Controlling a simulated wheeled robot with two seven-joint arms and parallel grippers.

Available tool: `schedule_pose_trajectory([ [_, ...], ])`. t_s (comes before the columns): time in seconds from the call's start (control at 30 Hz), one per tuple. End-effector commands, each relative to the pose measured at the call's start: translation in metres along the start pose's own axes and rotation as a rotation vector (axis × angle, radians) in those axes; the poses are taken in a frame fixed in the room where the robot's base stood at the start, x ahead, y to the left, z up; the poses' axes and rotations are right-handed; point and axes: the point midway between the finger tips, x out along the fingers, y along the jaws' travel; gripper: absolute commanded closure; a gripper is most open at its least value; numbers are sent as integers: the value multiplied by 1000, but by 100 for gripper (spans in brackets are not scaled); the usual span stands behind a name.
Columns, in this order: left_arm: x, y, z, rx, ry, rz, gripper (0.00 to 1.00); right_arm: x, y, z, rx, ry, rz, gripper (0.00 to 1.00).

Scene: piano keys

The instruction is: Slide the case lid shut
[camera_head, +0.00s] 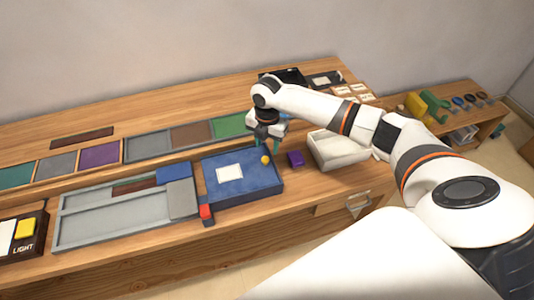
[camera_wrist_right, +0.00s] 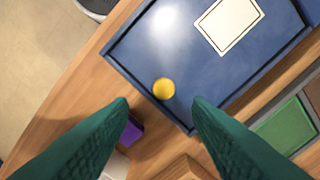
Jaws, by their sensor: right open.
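The blue case (camera_head: 244,194) sits near the table's front edge in the head view. Its blue top surface (camera_wrist_right: 190,50) carries a white label (camera_head: 229,173) and a round yellow knob (camera_head: 265,160). The knob (camera_wrist_right: 164,88) lies near a corner of the case in the right wrist view. I cannot tell how far the lid is slid. My right gripper (camera_head: 269,145) is above the knob end of the case. Its teal fingers (camera_wrist_right: 160,104) are spread apart with nothing between them, pointing toward the knob. My left gripper is not in view.
A purple block (camera_head: 295,158) and a white open bin (camera_head: 340,150) stand right of the case. A grey tray (camera_head: 100,215) with blocks and a small red-topped block (camera_head: 206,211) are left of it. Coloured panels (camera_head: 229,126) line the table behind.

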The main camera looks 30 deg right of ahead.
Motion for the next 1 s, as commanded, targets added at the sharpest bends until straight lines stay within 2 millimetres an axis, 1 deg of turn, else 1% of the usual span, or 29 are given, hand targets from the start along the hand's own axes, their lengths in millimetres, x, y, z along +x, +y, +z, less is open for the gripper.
schedule_pose_trajectory([
  [0.03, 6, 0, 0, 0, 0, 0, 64, -10, -1, -1, -1, 3, -5, 55],
  [0.2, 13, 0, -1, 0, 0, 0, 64, -42, 0, -1, 0, 3, -3, 55],
  [0.3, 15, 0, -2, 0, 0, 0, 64, -54, 0, -1, 1, 2, -1, 55],
  [0.4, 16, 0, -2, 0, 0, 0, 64, -62, 1, -1, 1, 1, 0, 55],
  [0.57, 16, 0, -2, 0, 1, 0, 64, -66, 1, -1, 2, 1, 0, 55],
  [1.0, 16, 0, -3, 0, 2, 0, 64, -64, 1, 0, 2, 0, 1, 55],
])
